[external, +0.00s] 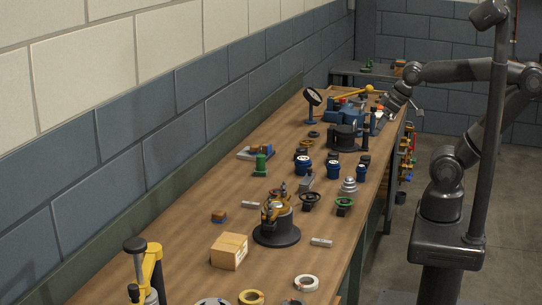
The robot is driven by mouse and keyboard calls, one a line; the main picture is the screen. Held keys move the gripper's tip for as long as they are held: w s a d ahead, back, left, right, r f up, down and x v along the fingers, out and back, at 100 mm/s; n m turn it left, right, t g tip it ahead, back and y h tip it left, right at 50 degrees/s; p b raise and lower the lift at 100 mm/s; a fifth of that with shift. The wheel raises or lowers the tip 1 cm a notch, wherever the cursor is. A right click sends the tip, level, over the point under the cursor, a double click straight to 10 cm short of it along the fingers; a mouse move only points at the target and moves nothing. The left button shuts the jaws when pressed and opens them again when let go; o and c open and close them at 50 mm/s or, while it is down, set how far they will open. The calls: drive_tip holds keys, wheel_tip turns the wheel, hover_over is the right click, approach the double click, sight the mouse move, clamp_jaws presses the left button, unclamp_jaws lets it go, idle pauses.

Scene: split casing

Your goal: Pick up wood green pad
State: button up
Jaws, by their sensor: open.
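I cannot clearly tell which object is the wood green pad. A small wood-brown block with a darker, bluish lower part (219,216) lies on the workbench, left of the dark round fixture. Another brown block (262,149) lies on a flat grey tray near the wall side. Both are too small to show a green pad surely. My gripper (381,110) is open at the far right end of the bench, pointing down and left, far from both blocks. Its fingertips are small and partly lost among the items there.
The long wooden workbench (185,237) runs along the block wall.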

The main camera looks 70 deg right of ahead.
drive_tip(key=c, duration=0.4)
drive_tip(key=g, duration=0.1)
hover_over(262, 156)
drive_tip(key=s, duration=0.3)
wheel_tip(262, 156, down, 11)
drive_tip(key=shift+c, duration=0.2)
drive_tip(key=x, duration=0.5)
drive_tip(key=shift+d+f, duration=0.1)
drive_tip(key=shift+d, duration=0.05)
drive_tip(key=shift+x, duration=3)
